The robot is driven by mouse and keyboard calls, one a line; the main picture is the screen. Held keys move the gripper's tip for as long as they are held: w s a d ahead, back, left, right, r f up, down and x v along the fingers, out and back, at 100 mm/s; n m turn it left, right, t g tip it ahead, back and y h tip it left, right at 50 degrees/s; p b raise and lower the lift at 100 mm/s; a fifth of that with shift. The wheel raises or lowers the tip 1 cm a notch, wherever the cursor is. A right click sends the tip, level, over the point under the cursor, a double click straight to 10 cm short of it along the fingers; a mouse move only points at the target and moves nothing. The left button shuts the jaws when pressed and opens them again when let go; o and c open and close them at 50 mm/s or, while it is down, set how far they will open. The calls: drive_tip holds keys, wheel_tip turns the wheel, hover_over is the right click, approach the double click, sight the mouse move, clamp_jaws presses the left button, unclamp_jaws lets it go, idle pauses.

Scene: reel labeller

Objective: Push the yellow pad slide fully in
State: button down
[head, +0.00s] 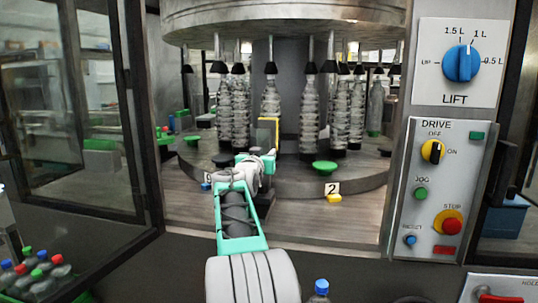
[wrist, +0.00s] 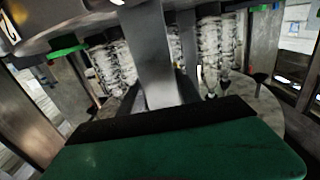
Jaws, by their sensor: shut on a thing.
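In the head view a yellow-edged upright slab (head: 268,126), which I take as the yellow pad slide, stands in the machine's opening in front of the bottles. My gripper (head: 268,157) is at its lower end. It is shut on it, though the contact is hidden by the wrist. In the wrist view a large dark green block (wrist: 180,155) with a black edge fills the bottom, and a grey upright bar (wrist: 152,55) rises behind it. I cannot tell how far in the slide sits.
A small yellow piece (head: 334,198) lies by the "2" tag (head: 332,188) on the round base. Several bottles (head: 309,112) hang around the carousel. The control panel (head: 434,190) is on the right, a glass door (head: 70,110) on the left. A crate of capped bottles is lower left.

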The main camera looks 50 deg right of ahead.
drive_tip(key=c, duration=1.2)
unclamp_jaws()
drive_tip(key=shift+d, duration=0.1)
drive_tip(key=shift+o, duration=0.6)
drive_tip(key=shift+d, duration=0.1)
drive_tip(key=shift+o, duration=1.2)
drive_tip(key=b+v, duration=0.1)
drive_tip(key=v, duration=0.7)
drive_tip(key=shift+w, duration=0.15)
